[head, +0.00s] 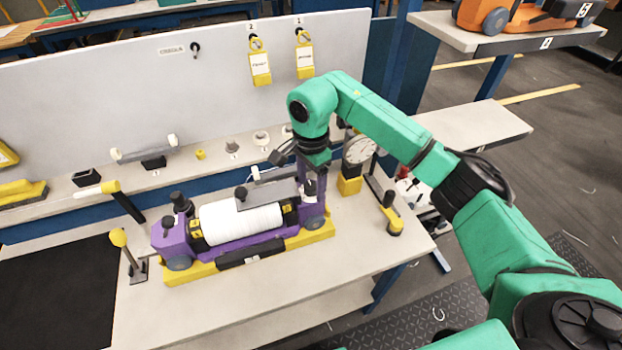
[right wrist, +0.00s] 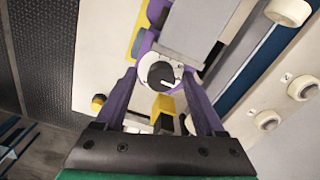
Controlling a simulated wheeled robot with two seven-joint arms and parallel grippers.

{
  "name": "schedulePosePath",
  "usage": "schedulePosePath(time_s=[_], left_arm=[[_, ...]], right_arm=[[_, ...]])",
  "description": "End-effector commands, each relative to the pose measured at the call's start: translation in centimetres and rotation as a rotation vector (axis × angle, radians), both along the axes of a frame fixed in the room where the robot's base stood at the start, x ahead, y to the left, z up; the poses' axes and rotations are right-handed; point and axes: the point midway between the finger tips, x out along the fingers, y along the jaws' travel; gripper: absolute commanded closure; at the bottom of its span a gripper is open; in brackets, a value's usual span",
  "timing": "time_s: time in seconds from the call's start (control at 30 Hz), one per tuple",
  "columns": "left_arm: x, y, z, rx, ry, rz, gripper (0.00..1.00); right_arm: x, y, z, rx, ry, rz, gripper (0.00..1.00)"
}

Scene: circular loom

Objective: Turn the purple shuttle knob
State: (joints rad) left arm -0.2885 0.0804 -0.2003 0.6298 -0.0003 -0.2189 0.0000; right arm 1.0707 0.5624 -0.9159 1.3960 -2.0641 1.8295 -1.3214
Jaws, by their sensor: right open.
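The purple shuttle (head: 170,238) sits on a yellow base on the table, with a white roll (head: 240,224) across its middle. Its right end is partly hidden by my right gripper (head: 312,185), which comes down from above. In the right wrist view, a round black knob (right wrist: 161,74) with a white pointer mark sits on a white dial on the purple end. My right gripper (right wrist: 160,82) is open there, its two purple fingers on either side of the knob. I cannot tell whether they touch it. My left gripper is not in view.
A dial gauge (head: 358,149) on a yellow block stands behind the shuttle's right end. A yellow-handled tool (head: 391,212) stands to the right, and a yellow-topped lever (head: 119,238) to the left. Yellow tags (head: 260,65) hang on the back panel. The front table strip is clear.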

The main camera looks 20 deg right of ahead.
Motion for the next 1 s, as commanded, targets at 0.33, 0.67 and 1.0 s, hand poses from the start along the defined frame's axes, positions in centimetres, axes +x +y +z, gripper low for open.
schedulePosePath(time_s=[0.33,0.67,1.0], left_arm=[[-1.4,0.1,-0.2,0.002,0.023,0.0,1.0],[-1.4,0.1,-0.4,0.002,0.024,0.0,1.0],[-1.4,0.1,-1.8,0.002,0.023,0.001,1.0]], right_arm=[[0.0,0.0,0.0,0.0,0.0,0.0,0.94],[0.0,0.0,-0.1,0.0,0.0,-0.021,1.0],[0.1,0.0,-0.2,0.0,-0.001,-0.193,1.0]])
